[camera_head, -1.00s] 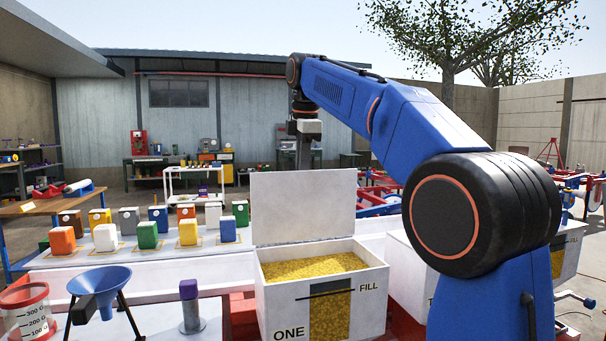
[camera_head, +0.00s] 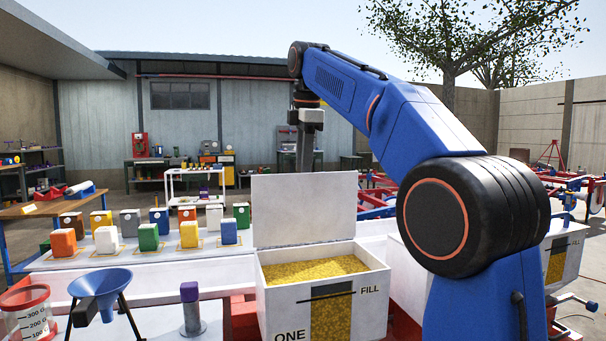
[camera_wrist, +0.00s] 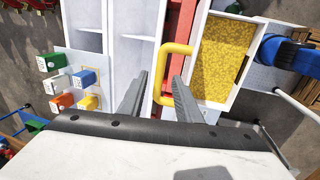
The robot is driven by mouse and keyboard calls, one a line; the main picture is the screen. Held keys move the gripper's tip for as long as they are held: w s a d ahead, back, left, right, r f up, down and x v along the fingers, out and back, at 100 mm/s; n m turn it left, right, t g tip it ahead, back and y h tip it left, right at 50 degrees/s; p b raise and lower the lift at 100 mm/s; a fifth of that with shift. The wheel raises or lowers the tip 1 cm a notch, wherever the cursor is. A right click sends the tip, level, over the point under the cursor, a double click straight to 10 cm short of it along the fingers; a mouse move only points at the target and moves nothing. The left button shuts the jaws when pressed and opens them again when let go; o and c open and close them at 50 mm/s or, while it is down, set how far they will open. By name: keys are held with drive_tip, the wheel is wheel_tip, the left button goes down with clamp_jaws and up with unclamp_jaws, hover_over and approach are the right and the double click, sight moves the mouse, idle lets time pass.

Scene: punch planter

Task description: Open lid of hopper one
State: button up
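Hopper one (camera_head: 322,312) is a white box marked ONE and FILL, holding yellow grain (camera_head: 312,270). Its white lid (camera_head: 304,210) stands open, upright at the hopper's back edge. My gripper (camera_head: 304,165) points down above and behind the lid's top edge; its fingertips are hard to make out there. In the wrist view my gripper (camera_wrist: 160,76) is open, its two fingers apart with nothing held. A yellow handle (camera_wrist: 164,72) shows just beyond the fingertips and partly behind the right finger. I cannot tell whether they touch. The grain-filled hopper one (camera_wrist: 222,55) is right of it.
Coloured canisters (camera_head: 148,237) stand on a white bench to the left. A blue funnel (camera_head: 98,282), a measuring cup (camera_head: 28,312) and a purple-topped post (camera_head: 190,308) are at front left. Another white hopper (camera_head: 566,262) is at right, partly hidden by my arm.

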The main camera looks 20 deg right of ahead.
drive_tip(key=shift+s+r, duration=0.25)
drive_tip(key=shift+r, duration=0.9)
drive_tip(key=shift+s+r, duration=0.2)
drive_tip(key=shift+r, duration=0.9)
